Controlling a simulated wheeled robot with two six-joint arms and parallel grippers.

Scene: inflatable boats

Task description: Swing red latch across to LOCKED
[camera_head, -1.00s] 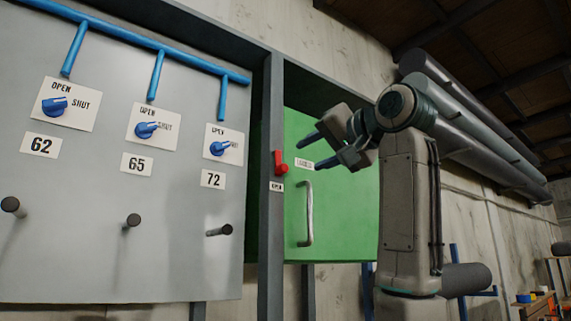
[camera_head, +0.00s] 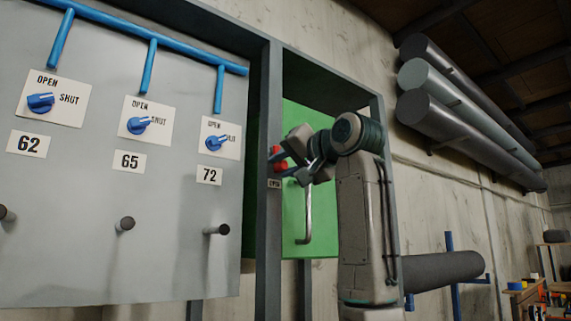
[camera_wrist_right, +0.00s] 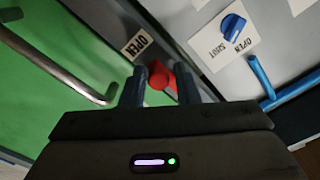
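The red latch (camera_head: 279,154) sits on the grey post at the left edge of the green door, above a small OPEN label (camera_head: 274,184). My right gripper (camera_head: 279,166) is at the latch and partly covers it in the head view. In the right wrist view the red latch (camera_wrist_right: 161,78) shows between the two blue fingers of the right gripper (camera_wrist_right: 159,72). The fingers are apart, with a gap visible beside the latch. The label on the door right of the latch is hidden behind my gripper. My left gripper is not in view.
The green door (camera_head: 325,215) has a metal handle (camera_head: 306,215) below my right gripper. A grey panel (camera_head: 170,240) at left carries blue valve knobs, numbered labels and dark pegs. Large grey rolls (camera_head: 470,120) rest on the wall at upper right.

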